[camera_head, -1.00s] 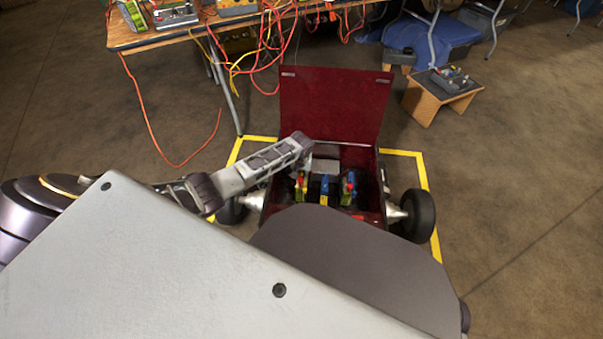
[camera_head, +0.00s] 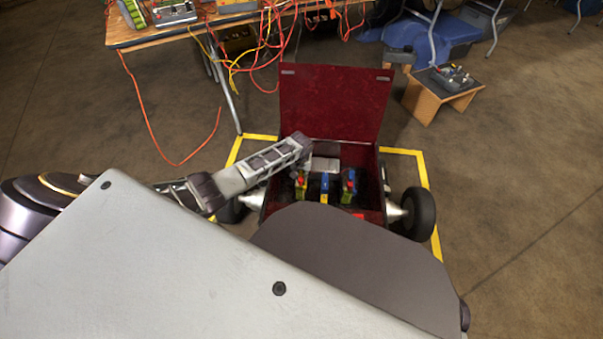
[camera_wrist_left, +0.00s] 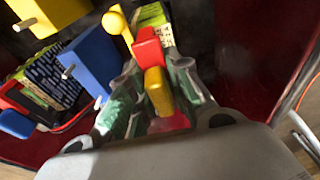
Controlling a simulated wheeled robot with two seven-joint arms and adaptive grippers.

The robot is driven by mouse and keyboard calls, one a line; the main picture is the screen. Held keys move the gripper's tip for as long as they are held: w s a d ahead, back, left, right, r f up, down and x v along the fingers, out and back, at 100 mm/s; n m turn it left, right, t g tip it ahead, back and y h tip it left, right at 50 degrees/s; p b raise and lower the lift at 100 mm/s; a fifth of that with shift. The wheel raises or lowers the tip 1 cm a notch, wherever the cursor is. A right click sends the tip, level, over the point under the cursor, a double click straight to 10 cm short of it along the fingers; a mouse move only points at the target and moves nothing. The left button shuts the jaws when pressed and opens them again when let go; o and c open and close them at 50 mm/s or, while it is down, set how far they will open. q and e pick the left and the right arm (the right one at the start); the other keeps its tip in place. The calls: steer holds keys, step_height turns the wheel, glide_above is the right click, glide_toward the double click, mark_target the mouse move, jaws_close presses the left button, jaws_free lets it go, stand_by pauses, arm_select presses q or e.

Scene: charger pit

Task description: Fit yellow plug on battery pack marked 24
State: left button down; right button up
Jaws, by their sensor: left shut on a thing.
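My left gripper (camera_wrist_left: 158,100) is shut on a small yellow plug (camera_wrist_left: 158,90). A red plug (camera_wrist_left: 147,50) stands just beyond it, close to or touching it. A battery pack (camera_wrist_left: 152,18) with a yellow-green patterned side is partly hidden behind the plugs. Another pack (camera_wrist_left: 45,78) lies at the left of the wrist view. In the head view, packs (camera_head: 301,188) (camera_head: 348,188) sit in the open red box (camera_head: 332,105), below my left arm's end. No number 24 is readable. My right gripper is not in view.
Blue (camera_wrist_left: 90,62) and yellow (camera_wrist_left: 48,14) blocks with metal pins stand left of the gripper. The box has wheels (camera_head: 418,213) and a raised lid. A cable-covered table (camera_head: 150,40) stands behind, and a wooden stool (camera_head: 438,97) at the right.

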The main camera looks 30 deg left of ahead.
mark_target(301, 173)
arm_select(q)
steer(key=shift+f, duration=0.45)
stand_by(0.3)
steer(key=c, duration=1.2)
jaws_free()
steer(key=shift+c, duration=0.2)
steer(key=shift+r, duration=0.15)
steer(key=shift+s+d+r, duration=0.1)
steer(key=shift+s+r, duration=0.15)
steer(key=shift+r, duration=1.7)
steer(key=shift+s+d+r, duration=0.1)
steer(key=shift+s+r, duration=0.2)
steer(key=shift+r, duration=1.6)
steer(key=shift+s+d+r, duration=0.1)
steer(key=shift+s+r, duration=0.15)
steer(key=shift+r, duration=1.7)
